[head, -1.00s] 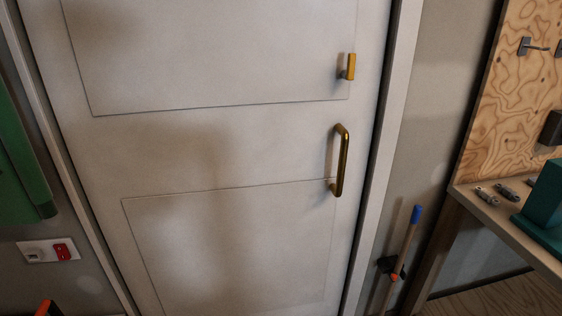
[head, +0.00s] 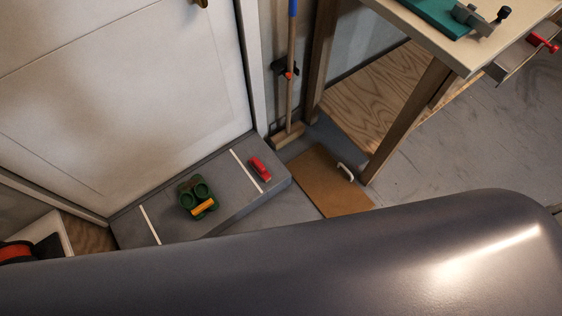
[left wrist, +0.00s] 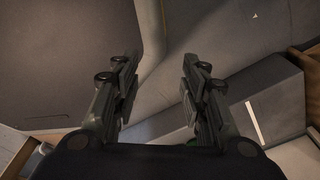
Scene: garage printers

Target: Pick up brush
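A long-handled brush or broom (head: 291,65) stands upright against the wall between the door frame and the workbench in the head view. Its handle has a blue upper end, and its wooden head (head: 287,136) is at floor level. A dark clip with an orange-red part is at its handle. My left gripper (left wrist: 162,72) shows in the left wrist view, its two dark fingers apart and nothing seen between them. The brush is not clearly seen in that view. My right gripper is in neither view.
A grey step (head: 225,205) before the door holds a green object (head: 189,190) with a yellow part and a small red object (head: 260,169). A brown board (head: 325,183) with a white handle lies on the floor. The workbench leg (head: 408,118) stands right of the brush.

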